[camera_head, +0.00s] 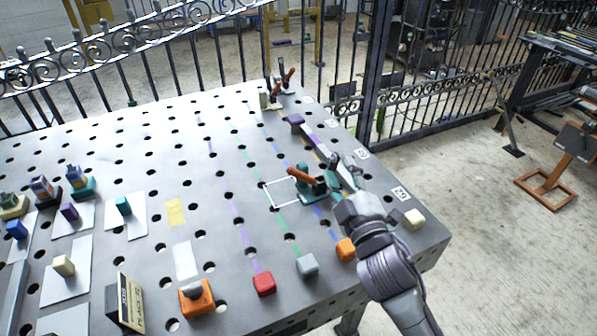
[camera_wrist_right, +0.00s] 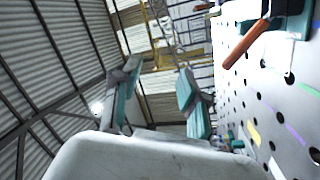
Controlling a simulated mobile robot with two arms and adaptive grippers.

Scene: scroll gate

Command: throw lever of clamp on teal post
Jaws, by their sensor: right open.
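The clamp (camera_head: 316,188) on a teal base stands on the perforated table, just right of a white square outline. Its orange-brown lever (camera_head: 304,176) leans up and to the left. In the right wrist view the lever (camera_wrist_right: 245,45) and a teal part of the clamp (camera_wrist_right: 292,8) show at the upper right, outside the jaws. My right gripper (camera_head: 338,172) is just right of the clamp. Its two teal-padded fingers (camera_wrist_right: 160,78) are apart with nothing between them. I cannot tell whether a finger touches the clamp. My left gripper is out of view.
Another orange-levered clamp (camera_head: 284,82) stands at the table's far edge. A purple block (camera_head: 294,120) lies behind my right gripper. Red (camera_head: 264,284), grey (camera_head: 307,264) and orange (camera_head: 346,249) blocks line the front.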

